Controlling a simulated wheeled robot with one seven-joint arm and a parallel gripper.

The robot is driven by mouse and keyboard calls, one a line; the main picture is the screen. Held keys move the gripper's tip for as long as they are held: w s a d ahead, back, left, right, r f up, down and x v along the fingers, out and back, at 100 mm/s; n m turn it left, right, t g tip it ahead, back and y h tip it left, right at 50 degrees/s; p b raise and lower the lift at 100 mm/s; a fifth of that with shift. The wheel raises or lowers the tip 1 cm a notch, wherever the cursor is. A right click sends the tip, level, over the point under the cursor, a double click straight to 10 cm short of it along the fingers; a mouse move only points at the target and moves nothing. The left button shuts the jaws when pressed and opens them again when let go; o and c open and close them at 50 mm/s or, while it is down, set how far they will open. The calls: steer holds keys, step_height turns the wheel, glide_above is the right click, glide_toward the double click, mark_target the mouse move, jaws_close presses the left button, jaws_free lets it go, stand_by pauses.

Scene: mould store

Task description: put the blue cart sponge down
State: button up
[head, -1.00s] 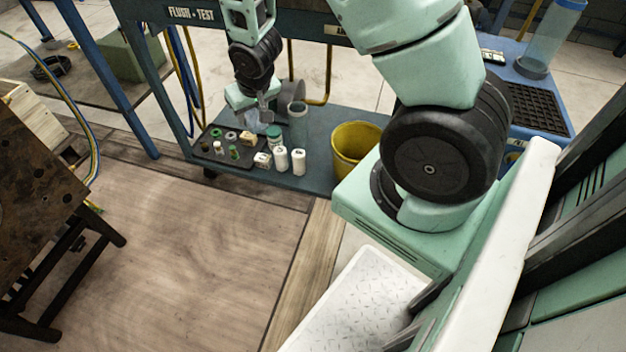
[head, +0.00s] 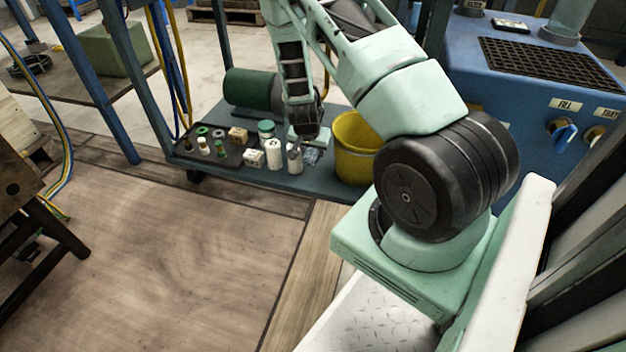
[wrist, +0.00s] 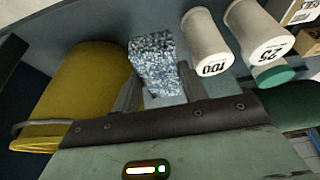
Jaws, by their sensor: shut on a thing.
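The blue cart sponge, a speckled blue and white block, is between my gripper's fingers in the wrist view (wrist: 154,60). My gripper (wrist: 158,82) is shut on it. In the head view the sponge (head: 312,156) shows partly behind my gripper (head: 297,150), low over the blue cart shelf (head: 235,178), between the white bottles and the yellow bucket. I cannot tell whether the sponge touches the shelf.
The yellow bucket (head: 352,166) stands close on the right. White bottles, one marked 100 (wrist: 208,40) and one marked 25 (wrist: 258,32), stand close on the other side. A dark tray (head: 212,158) of small parts lies at left; a green cylinder (head: 248,88) lies behind.

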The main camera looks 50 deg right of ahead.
step_height(320, 180, down, 9)
steer(key=b, duration=0.4)
steer(key=shift+f+b, duration=0.1)
steer(key=shift+b, duration=0.25)
steer(key=o, duration=0.6)
